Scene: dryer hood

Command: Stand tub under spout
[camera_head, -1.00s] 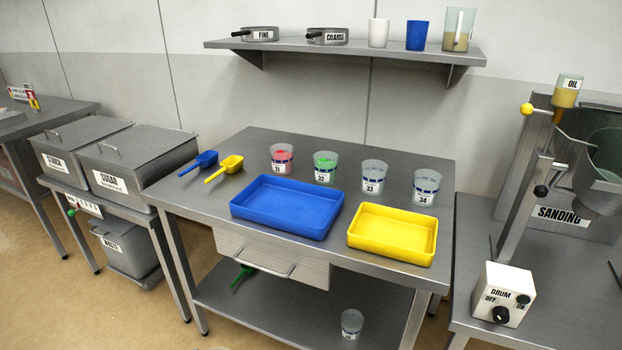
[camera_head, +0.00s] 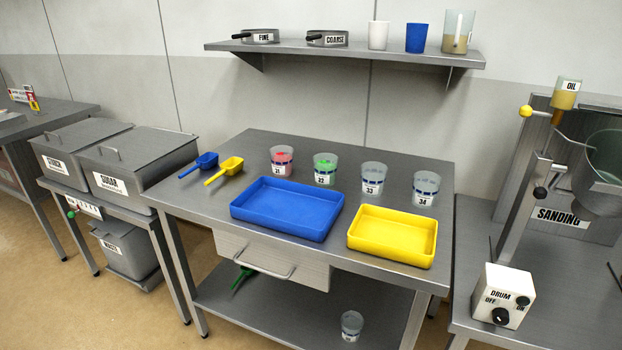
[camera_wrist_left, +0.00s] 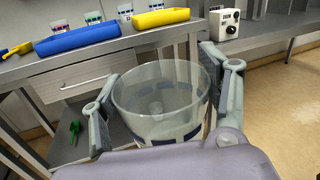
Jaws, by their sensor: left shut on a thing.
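My left gripper (camera_wrist_left: 166,82) is in the left wrist view, its two fingers closed on opposite sides of a clear tub (camera_wrist_left: 165,128). The tub has a dark blue band, looks empty, and its open mouth faces up toward the camera. It is held in front of the steel table, apart from it. The head view shows neither gripper, nor the held tub. No spout can be clearly made out in these frames. The sanding machine's drum (camera_head: 606,165) stands at the right edge of the head view, partly cut off.
Tubs 31 (camera_head: 281,160), 32 (camera_head: 325,168), 33 (camera_head: 373,178) and 34 (camera_head: 425,187) stand on the table behind a blue tray (camera_head: 287,208) and a yellow tray (camera_head: 392,235). Another clear tub (camera_head: 352,325) is on the lower shelf. A drum switch box (camera_head: 503,295) stands at right.

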